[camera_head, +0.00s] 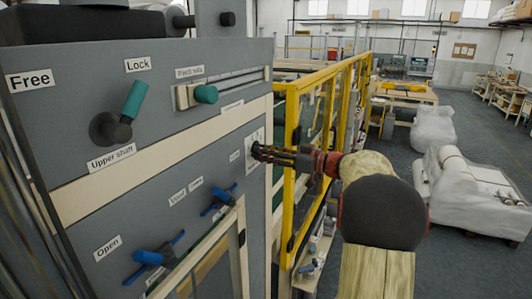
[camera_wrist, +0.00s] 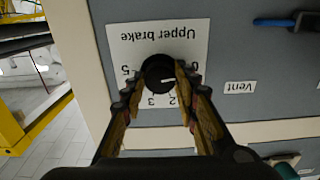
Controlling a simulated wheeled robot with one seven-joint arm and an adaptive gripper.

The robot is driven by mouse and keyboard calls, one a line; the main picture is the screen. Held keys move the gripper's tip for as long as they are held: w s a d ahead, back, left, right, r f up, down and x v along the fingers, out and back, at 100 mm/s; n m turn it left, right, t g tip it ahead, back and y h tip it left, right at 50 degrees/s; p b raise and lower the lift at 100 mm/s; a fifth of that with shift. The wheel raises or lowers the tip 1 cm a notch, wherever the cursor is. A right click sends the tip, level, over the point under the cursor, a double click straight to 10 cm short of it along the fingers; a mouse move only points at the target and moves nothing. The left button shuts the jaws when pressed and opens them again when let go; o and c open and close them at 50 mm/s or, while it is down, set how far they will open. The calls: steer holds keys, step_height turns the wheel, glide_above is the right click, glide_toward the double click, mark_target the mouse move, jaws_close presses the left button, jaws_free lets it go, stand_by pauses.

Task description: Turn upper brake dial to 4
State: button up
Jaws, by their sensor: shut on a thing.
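The upper brake dial (camera_wrist: 157,70) is a round black knob on a white plate (camera_wrist: 133,38) lettered "Upper brake", upside down in the wrist view. A short white mark on the knob points to the right there. Figures 5, 3 and 2 show around it, with another partly covered at right; I cannot make out the 4. My gripper (camera_wrist: 160,82) is shut on the dial, one finger on each side. In the head view my gripper (camera_head: 258,152) reaches the panel's right edge and hides the dial.
The grey panel (camera_head: 150,200) also carries an upper shaft lever (camera_head: 125,108), a green slider knob (camera_head: 206,94) and blue handles (camera_head: 148,257). A yellow guard frame (camera_head: 291,150) stands close beside my arm. Wrapped rolls (camera_head: 470,190) lie at right.

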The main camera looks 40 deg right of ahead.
steer(key=shift+f+m+b, duration=0.1)
steer(key=shift+m+b, duration=0.2)
steer(key=shift+b, duration=0.1)
steer(key=shift+m+p, duration=3.9)
steer(key=shift+m, duration=11.6)
steer(key=o, duration=1)
